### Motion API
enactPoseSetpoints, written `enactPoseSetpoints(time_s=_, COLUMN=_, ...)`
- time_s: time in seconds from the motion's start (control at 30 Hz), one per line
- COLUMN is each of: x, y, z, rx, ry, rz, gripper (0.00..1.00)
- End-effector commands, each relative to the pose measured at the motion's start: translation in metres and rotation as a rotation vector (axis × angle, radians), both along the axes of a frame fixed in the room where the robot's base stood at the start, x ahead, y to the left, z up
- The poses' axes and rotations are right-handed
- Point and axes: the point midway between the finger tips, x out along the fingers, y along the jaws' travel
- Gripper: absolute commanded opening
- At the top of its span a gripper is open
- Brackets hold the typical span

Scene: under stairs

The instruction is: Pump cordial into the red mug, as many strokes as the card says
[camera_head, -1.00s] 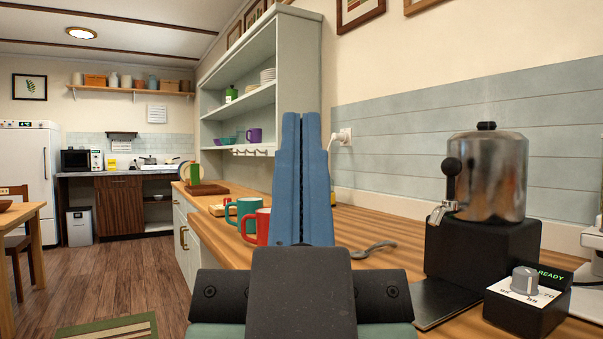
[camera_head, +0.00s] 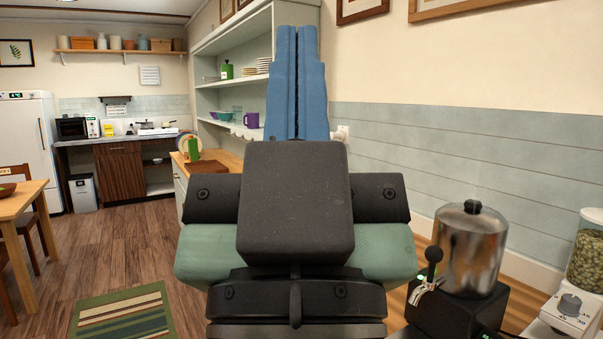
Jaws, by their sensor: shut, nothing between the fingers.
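My gripper (camera_head: 297,82) is raised in the middle of the picture, its two blue fingers pointing up and pressed together. Nothing shows between them. My arm hides much of the wooden counter (camera_head: 519,308). The red mug is not visible now; the part of the counter where it stood is behind my arm. I see no cordial pump and cannot make out a stroke card. Small white sheets hang on the far wall (camera_head: 149,75), too far to read.
A steel urn (camera_head: 468,248) with a black-handled tap stands at the lower right, beside a grinder with a bean jar (camera_head: 590,254). A shelf unit (camera_head: 232,50) holds plates, bowls and a purple mug (camera_head: 251,120). Open floor (camera_head: 135,250) lies left, with a striped rug (camera_head: 124,318).

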Motion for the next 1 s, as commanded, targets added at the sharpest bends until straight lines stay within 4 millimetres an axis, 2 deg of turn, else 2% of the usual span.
enactPoseSetpoints(time_s=0.03, x=0.0, y=0.0, z=0.036, rx=0.0, ry=0.0, rz=0.0, gripper=0.0)
enactPoseSetpoints(time_s=0.1, x=0.0, y=0.0, z=0.059, rx=0.0, ry=0.0, rz=0.0, gripper=0.0)
enactPoseSetpoints(time_s=0.2, x=0.0, y=0.0, z=0.09, rx=-0.001, ry=0.0, rz=0.001, gripper=0.0)
enactPoseSetpoints(time_s=0.33, x=0.0, y=0.0, z=0.115, rx=-0.001, ry=0.0, rz=0.001, gripper=0.0)
enactPoseSetpoints(time_s=0.47, x=0.0, y=0.0, z=0.122, rx=0.0, ry=0.0, rz=0.001, gripper=0.0)
enactPoseSetpoints(time_s=1.0, x=0.0, y=0.0, z=0.119, rx=-0.001, ry=0.0, rz=0.001, gripper=0.0)
